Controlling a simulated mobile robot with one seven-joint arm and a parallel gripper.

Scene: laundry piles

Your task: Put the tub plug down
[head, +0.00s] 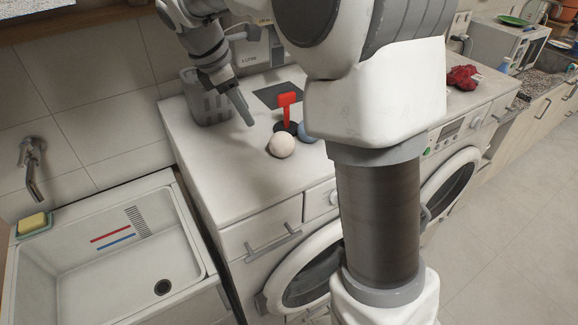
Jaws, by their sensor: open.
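The tub plug appears to be the black round piece with an upright red tab (286,107), standing on the white counter (236,185) over the machines. Its black base is partly hidden behind a pale ball (282,144). My gripper (243,108) is just to the left of the plug, pointing down towards the counter. It is open, with nothing seen in it. One dark finger shows clearly; the other is hard to make out. A gap shows between the visible finger and the red tab.
A blue ball (307,131) sits right of the plug, partly behind my arm. A dark square (279,95) lies behind it. A grey basket (206,103) stands left of my gripper. A white sink (110,265) is at lower left. Red cloth (463,77) lies far right.

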